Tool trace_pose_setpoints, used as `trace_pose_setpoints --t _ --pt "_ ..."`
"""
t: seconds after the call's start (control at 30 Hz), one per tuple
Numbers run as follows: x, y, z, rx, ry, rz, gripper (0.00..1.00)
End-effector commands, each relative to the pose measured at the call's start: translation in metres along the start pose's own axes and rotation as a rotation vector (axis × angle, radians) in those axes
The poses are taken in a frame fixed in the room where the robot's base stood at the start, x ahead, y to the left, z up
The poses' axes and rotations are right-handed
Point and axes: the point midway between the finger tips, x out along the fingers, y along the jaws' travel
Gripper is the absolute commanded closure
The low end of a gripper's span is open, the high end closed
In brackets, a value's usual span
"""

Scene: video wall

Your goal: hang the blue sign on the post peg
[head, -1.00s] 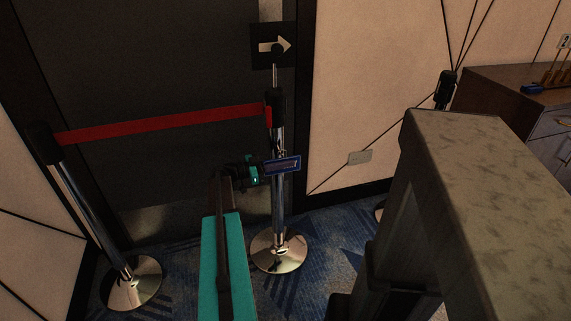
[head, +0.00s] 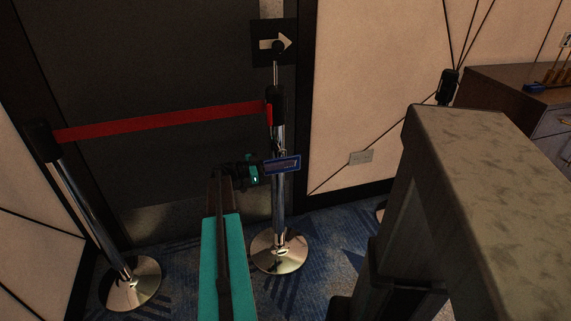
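The blue sign (head: 283,164) is a small blue-framed plate at the end of my gripper (head: 258,170), in the middle of the head view. My gripper appears shut on the sign's left end. The sign overlaps the chrome post (head: 279,205) in the picture, and I cannot tell whether it touches it. The post has a black top, a round chrome base and a black arrow sign (head: 273,42) above it. A small dark fitting shows on the post just above the blue sign; I cannot tell whether it is the peg. Any contact between peg and sign is too small to tell.
A red belt (head: 160,122) runs from the post to a second post (head: 85,210) at left. A dark door stands behind. A large grey stone-like block (head: 480,180) fills the right front. A wooden cabinet (head: 500,90) and another post (head: 447,88) stand behind it.

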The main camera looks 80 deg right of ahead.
Motion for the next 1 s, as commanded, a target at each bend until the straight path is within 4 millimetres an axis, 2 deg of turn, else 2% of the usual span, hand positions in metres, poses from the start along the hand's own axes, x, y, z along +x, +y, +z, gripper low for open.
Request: trace_pose_setpoints --t 1.0 --pt "0.0001 -0.0016 0.0062 0.001 0.0 0.0 1.0"
